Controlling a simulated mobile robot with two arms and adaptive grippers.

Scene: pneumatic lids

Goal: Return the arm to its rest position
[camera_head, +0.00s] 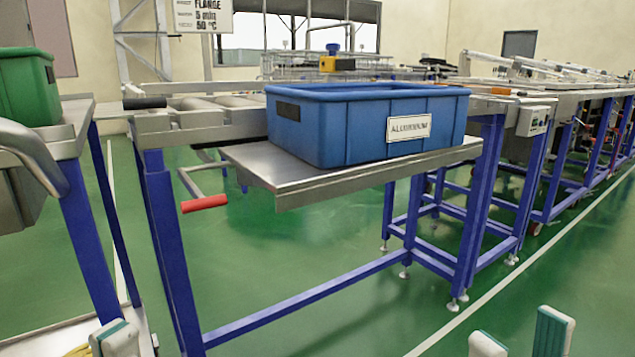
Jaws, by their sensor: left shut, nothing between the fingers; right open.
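My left gripper (116,339) shows at the bottom left edge, with only its pale fingertips with green pads in view. They are together with nothing held. My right gripper (520,338) is at the bottom right edge, its two fingertips apart and empty above the green floor. The rest of both arms is out of view. Both grippers are apart from the blue bin (285,130) labelled ALUMINIUM, which stands on a metal shelf (290,190) in the middle.
A green bin (28,88) stands on a metal table at the left. A red-handled crank (204,203) sticks out below the shelf. Blue frame legs (165,245) stand near the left gripper. A long conveyor line (570,95) runs along the right. The floor at front right is clear.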

